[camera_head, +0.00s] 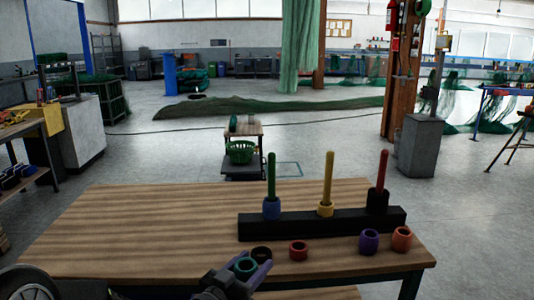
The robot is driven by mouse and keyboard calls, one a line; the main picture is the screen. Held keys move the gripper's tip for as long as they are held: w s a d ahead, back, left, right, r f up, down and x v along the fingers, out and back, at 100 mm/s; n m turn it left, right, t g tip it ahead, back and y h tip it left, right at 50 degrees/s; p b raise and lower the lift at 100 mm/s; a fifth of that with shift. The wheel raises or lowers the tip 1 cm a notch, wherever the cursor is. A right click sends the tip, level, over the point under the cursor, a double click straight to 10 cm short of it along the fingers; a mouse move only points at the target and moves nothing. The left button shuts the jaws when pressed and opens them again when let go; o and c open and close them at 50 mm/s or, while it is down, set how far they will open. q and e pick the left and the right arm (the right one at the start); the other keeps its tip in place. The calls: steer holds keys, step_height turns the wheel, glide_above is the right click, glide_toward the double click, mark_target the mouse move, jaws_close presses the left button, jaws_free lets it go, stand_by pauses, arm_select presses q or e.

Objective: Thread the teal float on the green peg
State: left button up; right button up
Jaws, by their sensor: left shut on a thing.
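The teal float (245,268) sits between the fingers of my left gripper (243,271), which is shut on it low at the near edge of the table. The green peg (271,176) stands upright at the left end of a black rack (290,225), with a blue float (271,208) around its base. The teal float is in front of the rack, to the left of and nearer than the green peg, apart from it. The green peg's upper part is bare. My right gripper is not in view.
The yellow peg (328,175) carries a yellow float (325,209); the red peg (383,168) carries a black float (377,201). Loose dark (261,254), red (298,250), purple (369,241) and orange (401,239) floats lie before the rack. The table's left (140,230) is clear.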

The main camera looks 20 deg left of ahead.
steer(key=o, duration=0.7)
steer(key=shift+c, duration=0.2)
arm_select(q)
steer(key=shift+r, duration=0.1)
